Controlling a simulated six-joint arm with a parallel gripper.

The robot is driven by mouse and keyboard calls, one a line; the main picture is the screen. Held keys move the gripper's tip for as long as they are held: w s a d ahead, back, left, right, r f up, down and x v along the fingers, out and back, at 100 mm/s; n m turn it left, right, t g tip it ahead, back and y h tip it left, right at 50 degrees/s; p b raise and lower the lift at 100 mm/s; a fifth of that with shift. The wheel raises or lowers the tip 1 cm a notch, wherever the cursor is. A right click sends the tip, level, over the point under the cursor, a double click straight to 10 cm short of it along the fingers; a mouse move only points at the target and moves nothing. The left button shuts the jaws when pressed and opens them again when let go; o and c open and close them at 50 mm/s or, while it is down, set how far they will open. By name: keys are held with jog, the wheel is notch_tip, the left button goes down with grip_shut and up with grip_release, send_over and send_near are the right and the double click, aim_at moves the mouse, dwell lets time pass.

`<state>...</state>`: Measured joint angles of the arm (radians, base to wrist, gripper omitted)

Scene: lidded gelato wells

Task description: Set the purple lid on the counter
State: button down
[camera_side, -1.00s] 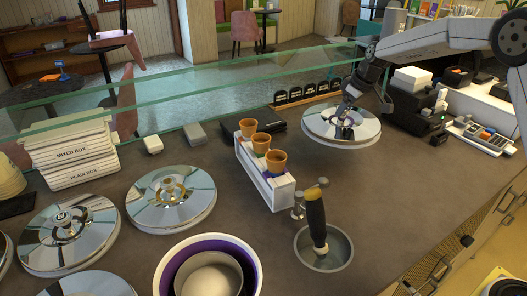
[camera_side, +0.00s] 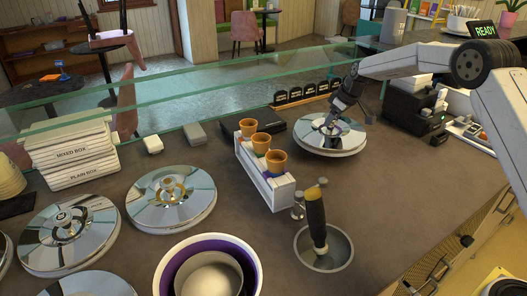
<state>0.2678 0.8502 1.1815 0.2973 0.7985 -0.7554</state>
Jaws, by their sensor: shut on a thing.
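The lid (camera_side: 350,141), a shiny silver disc with a pale rim, is level at the right of the counter (camera_side: 390,190), behind and right of the cone holder. My gripper (camera_side: 331,124) is above its middle, shut on its knob; the fingertips partly hide the knob. The lid lies on or very close above the counter; I cannot tell if it touches. The open well with a purple inner wall (camera_side: 172,270) is at the front, with a grey round container inside.
A white holder with several cones (camera_side: 283,190) stands left of the lid. A dipper well with a dark-handled scoop (camera_side: 316,215) is in front. Other silver lids (camera_side: 200,205) are left. A glass screen (camera_side: 200,83) runs behind; a black machine (camera_side: 412,115) is right.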

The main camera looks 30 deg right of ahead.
aim_at(336, 120)
jog(key=shift+f, duration=1.4)
jog(key=shift+f, duration=0.1)
jog(key=shift+c, duration=0.5)
grip_release()
jog(key=shift+f, duration=0.1)
jog(key=v, duration=1.2)
jog(key=shift+s, duration=0.1)
